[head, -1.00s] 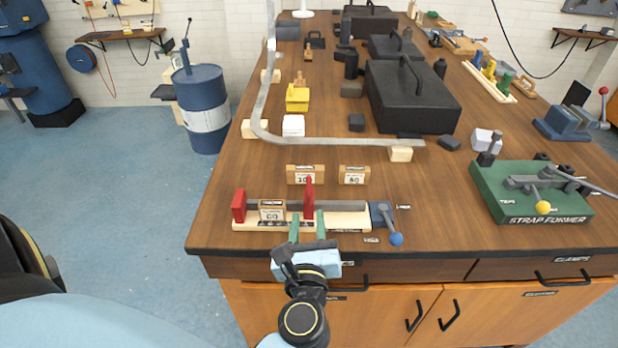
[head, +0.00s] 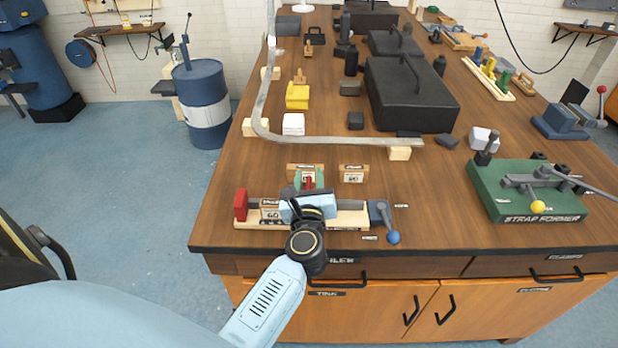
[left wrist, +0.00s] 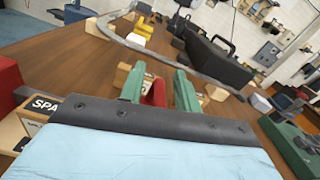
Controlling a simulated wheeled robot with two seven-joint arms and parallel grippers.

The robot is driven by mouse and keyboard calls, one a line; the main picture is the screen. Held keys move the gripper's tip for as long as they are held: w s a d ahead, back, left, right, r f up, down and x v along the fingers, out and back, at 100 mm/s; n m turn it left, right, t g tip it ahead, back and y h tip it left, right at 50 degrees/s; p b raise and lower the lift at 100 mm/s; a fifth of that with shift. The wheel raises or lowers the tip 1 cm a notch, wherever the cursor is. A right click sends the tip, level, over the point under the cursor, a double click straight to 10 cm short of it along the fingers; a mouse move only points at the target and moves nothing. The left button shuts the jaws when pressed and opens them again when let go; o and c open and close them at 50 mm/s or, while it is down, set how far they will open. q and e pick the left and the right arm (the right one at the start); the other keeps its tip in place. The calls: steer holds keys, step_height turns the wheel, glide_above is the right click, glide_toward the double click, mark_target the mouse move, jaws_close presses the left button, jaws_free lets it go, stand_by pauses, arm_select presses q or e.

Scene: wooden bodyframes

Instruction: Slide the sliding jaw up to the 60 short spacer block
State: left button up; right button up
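The red sliding jaw (head: 309,182) stands on the wooden gauge's rail, partly hidden by my left gripper. The block marked 60 (head: 271,214) sits on the gauge base, left of the sliding jaw. The red fixed jaw (head: 240,204) is at the rail's left end. My left gripper (head: 309,178) is over the rail with its green fingers on either side of the sliding jaw. In the left wrist view the sliding jaw (left wrist: 156,93) shows between the fingers (left wrist: 160,85), with a gap visible at the right finger. My right gripper is not in view.
Two more labelled blocks stand behind the gauge, one marked 80 (head: 354,174). A blue clamp lever with a ball knob (head: 393,238) is at the gauge's right end. A bent metal strip (head: 340,141) lies farther back. The green strap former (head: 528,196) is at the right.

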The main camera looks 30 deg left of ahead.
arm_select(q)
steer(key=shift+c, duration=0.3)
jaws_close()
steer(key=s+a, duration=0.1)
steer(key=a, duration=0.1)
steer(key=s+a+p, duration=0.1)
steer(key=a, duration=0.1)
steer(key=s+a, duration=0.2)
steer(key=shift+a, duration=0.3)
steer(key=shift+o, duration=0.3)
jaws_free()
steer(key=shift+s+d, duration=0.1)
